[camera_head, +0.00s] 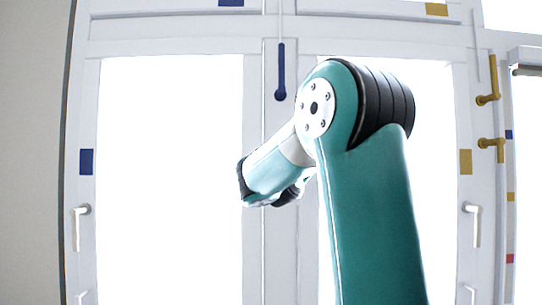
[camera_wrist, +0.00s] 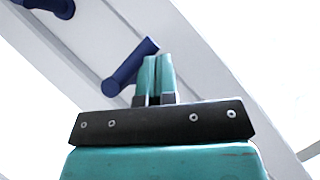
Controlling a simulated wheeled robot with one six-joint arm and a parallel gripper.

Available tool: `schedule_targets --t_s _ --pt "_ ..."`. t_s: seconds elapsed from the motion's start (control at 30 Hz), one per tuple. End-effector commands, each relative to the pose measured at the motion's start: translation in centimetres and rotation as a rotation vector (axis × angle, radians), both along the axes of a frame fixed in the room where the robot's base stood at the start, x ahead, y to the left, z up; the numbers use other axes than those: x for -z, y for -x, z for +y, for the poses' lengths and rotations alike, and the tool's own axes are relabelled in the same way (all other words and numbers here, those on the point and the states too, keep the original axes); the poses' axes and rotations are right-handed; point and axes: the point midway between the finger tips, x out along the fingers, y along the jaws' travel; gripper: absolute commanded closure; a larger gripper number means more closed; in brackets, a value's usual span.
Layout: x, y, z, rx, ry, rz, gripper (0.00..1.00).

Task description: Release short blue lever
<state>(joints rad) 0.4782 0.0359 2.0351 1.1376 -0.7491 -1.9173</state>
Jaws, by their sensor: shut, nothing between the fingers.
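The short blue lever (camera_wrist: 131,68) shows in the wrist view on the white frame, slanting from a round pivot at its lower left up to the right. My gripper (camera_wrist: 158,62) is shut, its two teal fingers pressed together with nothing between them. The fingertips appear just right of the lever and overlap its edge in the picture; I cannot tell whether they touch. In the head view my arm covers the middle of the frame, and the short lever and the fingers are hidden behind it.
A longer blue lever (camera_head: 281,72) hangs upright on the central post above my arm. Part of a blue lever (camera_wrist: 50,6) enters the wrist view at top left. Yellow handles (camera_head: 488,95) and a white handle (camera_head: 476,212) are at right, another white handle (camera_head: 80,212) at left.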

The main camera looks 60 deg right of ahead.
Motion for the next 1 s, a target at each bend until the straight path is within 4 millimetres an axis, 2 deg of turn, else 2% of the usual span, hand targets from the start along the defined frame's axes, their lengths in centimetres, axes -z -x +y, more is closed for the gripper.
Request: schedule_targets --t_s 0.63,0.77,0.93,1.0 --pt "0.2 0.1 0.0 0.001 0.001 0.0 1.0" --pt "1.7 0.1 0.2 0.001 0.001 0.0 1.0" --pt "5.2 0.3 0.6 0.0 0.0 0.002 1.0" --pt "6.0 1.3 2.0 -0.004 0.001 -0.002 1.0"
